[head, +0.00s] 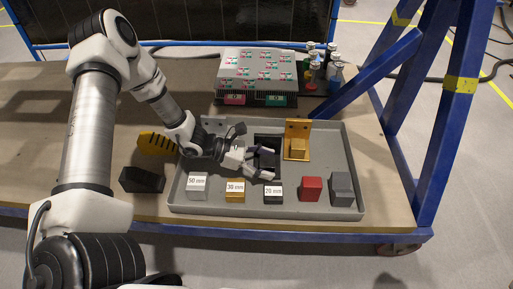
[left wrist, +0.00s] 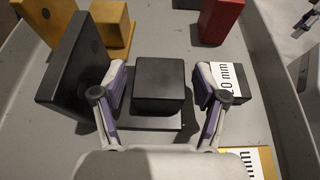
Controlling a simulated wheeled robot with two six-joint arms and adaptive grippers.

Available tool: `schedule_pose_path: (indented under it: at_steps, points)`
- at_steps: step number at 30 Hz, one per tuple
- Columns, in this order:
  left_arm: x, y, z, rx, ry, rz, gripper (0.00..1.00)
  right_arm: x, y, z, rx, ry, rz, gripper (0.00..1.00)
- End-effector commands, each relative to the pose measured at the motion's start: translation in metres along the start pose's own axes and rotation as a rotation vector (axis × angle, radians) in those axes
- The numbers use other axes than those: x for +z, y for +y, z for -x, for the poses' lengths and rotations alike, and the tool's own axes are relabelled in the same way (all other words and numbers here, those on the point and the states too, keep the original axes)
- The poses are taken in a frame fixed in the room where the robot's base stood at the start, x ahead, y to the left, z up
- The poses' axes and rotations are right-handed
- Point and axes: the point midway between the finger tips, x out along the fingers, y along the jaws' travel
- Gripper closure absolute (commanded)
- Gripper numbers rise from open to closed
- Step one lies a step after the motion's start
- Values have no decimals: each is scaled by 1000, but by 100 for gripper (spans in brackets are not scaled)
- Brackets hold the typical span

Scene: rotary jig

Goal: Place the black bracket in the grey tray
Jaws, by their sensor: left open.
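The black bracket (left wrist: 72,72) stands in the grey tray (head: 333,150), with its upright plate at left in the left wrist view and a black cube (left wrist: 160,85) on its base. In the head view the bracket (head: 266,143) shows behind my left gripper (head: 268,165), partly hidden by it. My left gripper (left wrist: 160,92) is open over the bracket. Its fingers are on either side of the cube, with visible gaps; the left finger is close to the upright plate. I do not see my right gripper.
An orange bracket (head: 298,130) stands behind to the right in the tray. Along the front are a 50 mm block (head: 197,182), 30 mm block (head: 235,187), 20 mm block (head: 273,191), red block (head: 311,188) and grey block (head: 342,187). A dark block (head: 142,181) lies left of the tray.

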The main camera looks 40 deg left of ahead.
Motion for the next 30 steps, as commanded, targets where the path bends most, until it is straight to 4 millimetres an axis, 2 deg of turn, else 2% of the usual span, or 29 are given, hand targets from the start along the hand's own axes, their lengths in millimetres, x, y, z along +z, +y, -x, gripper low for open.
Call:
schedule_pose_path:
  at_steps: [5, 9, 12, 15, 18, 26, 30]
  points:
    - [10, 2, 37, 8, -4, 4, 27, 1, -1, 34, -1, -3, 5, 52]
    - [12, 1, 76, 9, -4, 4, 27, 2, -1, 64, -1, -6, 10, 52]
    - [10, 1, 99, 7, -2, 2, 27, 2, -2, 82, -1, -7, 10, 52]
    - [7, 1, 114, 5, -2, 2, 27, 2, -2, 91, -1, -7, 10, 52]
    - [3, 0, 120, 3, 0, 1, 27, 2, -2, 94, -1, -7, 10, 52]
    - [0, 0, 119, 1, 0, 0, 27, 2, -2, 91, -1, -7, 10, 52]
    - [12, 0, 124, 1, 0, 0, 27, 2, -2, 104, -1, -7, 10, 52]
